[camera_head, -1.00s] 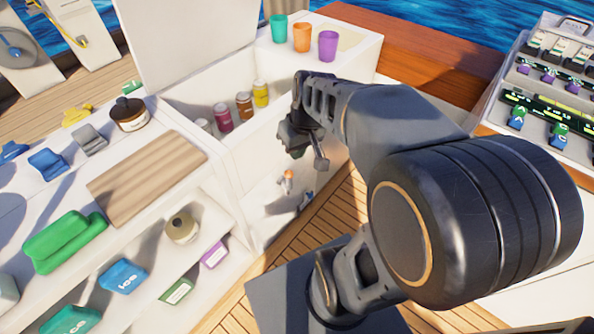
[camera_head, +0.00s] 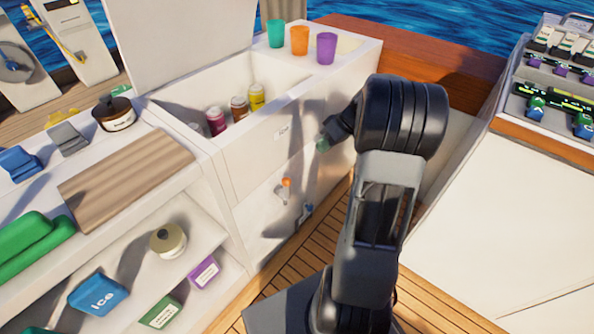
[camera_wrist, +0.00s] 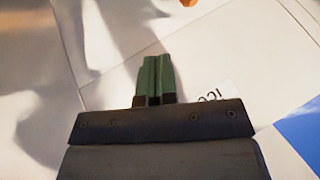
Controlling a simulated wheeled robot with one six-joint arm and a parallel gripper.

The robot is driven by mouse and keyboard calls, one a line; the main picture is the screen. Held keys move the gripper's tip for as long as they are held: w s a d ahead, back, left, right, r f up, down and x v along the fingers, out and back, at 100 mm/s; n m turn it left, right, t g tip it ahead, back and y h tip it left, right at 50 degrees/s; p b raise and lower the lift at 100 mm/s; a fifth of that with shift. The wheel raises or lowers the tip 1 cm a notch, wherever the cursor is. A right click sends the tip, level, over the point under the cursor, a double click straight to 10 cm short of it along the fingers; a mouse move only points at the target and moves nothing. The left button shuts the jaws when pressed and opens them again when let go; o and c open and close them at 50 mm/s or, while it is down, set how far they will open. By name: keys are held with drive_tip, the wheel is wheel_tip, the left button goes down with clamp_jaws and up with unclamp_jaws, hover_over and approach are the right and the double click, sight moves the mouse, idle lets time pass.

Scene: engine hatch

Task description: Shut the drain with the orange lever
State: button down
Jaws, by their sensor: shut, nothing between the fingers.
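The orange-tipped lever (camera_head: 286,183) is on the front face of the white cooler cabinet (camera_head: 245,160), below a small label. A bit of orange, likely its tip (camera_wrist: 189,2), shows at the top edge of the wrist view. My gripper (camera_head: 322,146) is above and to the right of the lever in the head view, apart from it. Its green fingers (camera_wrist: 155,78) are together and empty. The drain opening cannot be made out.
A white label with dark marks (camera_wrist: 212,97) and a blue surface (camera_wrist: 302,132) show near the fingers. Several cups, including a purple one (camera_head: 326,48), stand on the cabinet's top. Wooden deck (camera_head: 290,262) lies in front. Shelves (camera_head: 130,240) stand left.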

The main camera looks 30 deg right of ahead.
drive_tip(key=w+a+f+b, duration=0.1)
drive_tip(key=a+f+b, duration=0.3)
drive_tip(key=a+f, duration=0.5)
drive_tip(key=shift+w+b, duration=0.25)
drive_tip(key=shift+b, duration=0.15)
idle(0.4)
